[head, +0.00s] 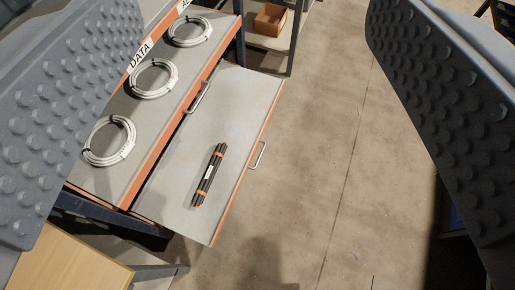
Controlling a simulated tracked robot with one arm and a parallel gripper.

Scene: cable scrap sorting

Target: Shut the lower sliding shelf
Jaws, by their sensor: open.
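The lower sliding shelf (240,115) is a grey board with an orange front edge and a metal handle (259,155). It is pulled out from under the upper shelf (168,112), which is labelled DATA and has its own handle (197,97). A bundle of dark rods (209,175) with orange bands lies on the lower shelf. My gripper (270,110) is open and empty, its two studded grey fingers at the left and right sides of the head view, above the shelf and floor. The left finger hides part of the upper shelf.
Several coiled white cables (152,79) lie on the upper shelf. A wooden tabletop (70,264) is at the lower left. A brown box (270,19) sits on a rack at the top. The concrete floor (330,150) in front of the shelf is clear.

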